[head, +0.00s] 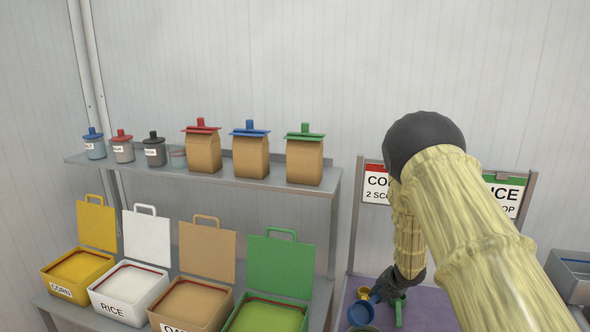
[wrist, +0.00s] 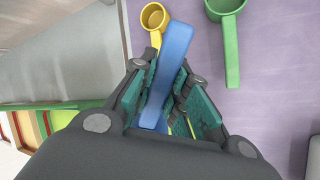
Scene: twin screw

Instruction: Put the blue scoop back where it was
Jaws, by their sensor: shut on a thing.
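My gripper (head: 391,288) is low over the purple surface, and in the wrist view its teal-padded fingers (wrist: 166,90) are closed around the blue scoop's handle (wrist: 172,62). In the head view the blue scoop (head: 360,313) shows its round cup at the left of the gripper. Its cup is hidden by the gripper in the wrist view. I cannot tell whether the scoop touches the surface.
A yellow scoop (wrist: 155,18) lies close beyond the blue handle. A green scoop (wrist: 230,45) lies to the right on the purple surface (wrist: 275,60). Open bins, including a green one (head: 267,318), stand left. Signs (head: 376,188) stand behind my arm.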

